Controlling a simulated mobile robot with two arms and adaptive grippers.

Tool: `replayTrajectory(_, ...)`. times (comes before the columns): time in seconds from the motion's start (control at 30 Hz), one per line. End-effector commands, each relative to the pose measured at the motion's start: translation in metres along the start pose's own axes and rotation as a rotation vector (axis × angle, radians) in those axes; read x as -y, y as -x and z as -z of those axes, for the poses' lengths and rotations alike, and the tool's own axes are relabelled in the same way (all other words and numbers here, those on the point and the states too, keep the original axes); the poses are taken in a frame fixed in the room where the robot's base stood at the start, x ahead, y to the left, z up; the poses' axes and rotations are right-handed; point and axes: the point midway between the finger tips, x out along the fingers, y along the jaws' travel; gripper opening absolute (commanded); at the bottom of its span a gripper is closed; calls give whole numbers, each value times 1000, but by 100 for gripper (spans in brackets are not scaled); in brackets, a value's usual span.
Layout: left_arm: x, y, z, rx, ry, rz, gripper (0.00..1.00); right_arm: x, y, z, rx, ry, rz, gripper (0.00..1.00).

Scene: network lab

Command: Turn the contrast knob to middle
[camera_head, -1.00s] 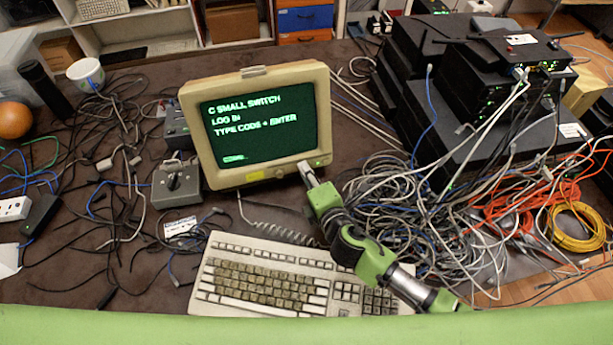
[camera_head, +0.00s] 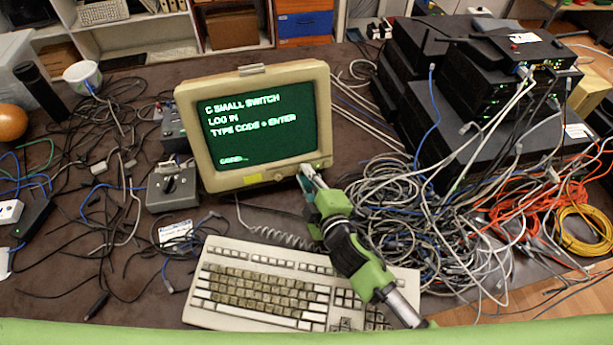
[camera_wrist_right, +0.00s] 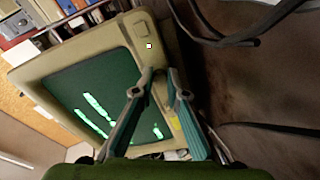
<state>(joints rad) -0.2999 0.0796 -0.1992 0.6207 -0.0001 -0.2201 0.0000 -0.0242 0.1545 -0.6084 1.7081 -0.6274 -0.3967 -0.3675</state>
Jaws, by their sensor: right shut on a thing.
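The beige monitor (camera_head: 188,130) stands on the table with green text on its dark screen. My right gripper (camera_head: 308,172) is at the lower right of its front bezel. In the right wrist view, the fingers of my right gripper (camera_wrist_right: 159,78) reach the bezel and are shut on a small knob there. The knob itself is mostly hidden by the fingertips, so its angle and marking cannot be read. My left gripper is not in view.
A beige keyboard (camera_head: 262,283) lies in front of the monitor. Tangled cables (camera_head: 400,205) and stacked black network devices (camera_head: 480,130) fill the right side. A grey switch box (camera_head: 172,187) stands left of the monitor, among loose cables.

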Motion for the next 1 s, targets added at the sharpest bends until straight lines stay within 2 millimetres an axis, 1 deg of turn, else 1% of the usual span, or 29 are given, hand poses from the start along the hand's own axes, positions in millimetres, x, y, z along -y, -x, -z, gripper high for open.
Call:
replayTrajectory(0.4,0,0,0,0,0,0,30,0,0,0,1,-8,0,0)
replayTrajectory(0.43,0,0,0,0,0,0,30,0,0,0,1,-8,0,16)
replayTrajectory(0.5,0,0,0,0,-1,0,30,0,0,0,1,-7,0,30)
replayTrajectory(0.83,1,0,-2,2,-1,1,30,0,1,0,0,-7,0,30)
replayTrajectory(0.93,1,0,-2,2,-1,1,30,1,7,0,0,-7,1,30)
replayTrajectory(1.0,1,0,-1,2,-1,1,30,1,16,0,0,-8,1,30)
